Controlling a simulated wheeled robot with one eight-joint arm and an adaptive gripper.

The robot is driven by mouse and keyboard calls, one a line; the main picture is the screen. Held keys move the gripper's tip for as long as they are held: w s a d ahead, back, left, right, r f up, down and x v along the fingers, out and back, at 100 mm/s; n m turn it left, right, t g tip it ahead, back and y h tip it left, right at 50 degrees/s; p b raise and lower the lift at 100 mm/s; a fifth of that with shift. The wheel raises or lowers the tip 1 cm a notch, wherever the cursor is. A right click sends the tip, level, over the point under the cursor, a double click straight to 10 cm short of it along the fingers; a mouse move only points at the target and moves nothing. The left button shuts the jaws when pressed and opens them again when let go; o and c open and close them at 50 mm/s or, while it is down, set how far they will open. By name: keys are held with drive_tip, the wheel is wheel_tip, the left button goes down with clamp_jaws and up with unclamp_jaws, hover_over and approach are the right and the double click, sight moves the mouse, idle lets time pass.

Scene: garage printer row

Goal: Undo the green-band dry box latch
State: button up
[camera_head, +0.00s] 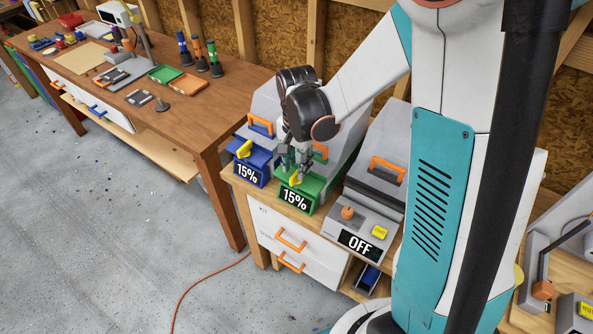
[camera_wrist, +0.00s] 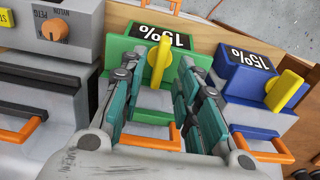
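The green-band dry box (camera_head: 312,187) stands on the bench with a "15%" label on its front; the wrist view shows its green front (camera_wrist: 200,59) too. Its yellow latch (camera_head: 297,178) sticks out above the label. In the wrist view the latch (camera_wrist: 160,57) stands roughly upright in the picture. My gripper (camera_head: 291,162) is over the green box front, just behind the latch. In the wrist view its fingers (camera_wrist: 158,76) are apart, one on each side of the latch, with gaps visible. I cannot tell whether either finger touches it.
A blue-band box (camera_head: 252,165) with its own yellow latch (camera_wrist: 285,92) stands close beside the green one. A grey unit reading OFF (camera_head: 360,243) is on the other side. Orange handles (camera_head: 320,151) rise from the box lids. A wooden workbench (camera_head: 190,128) holds tools and trays.

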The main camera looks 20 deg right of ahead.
sight(297, 180)
drive_tip(key=shift+f, duration=1.15)
clamp_jaws()
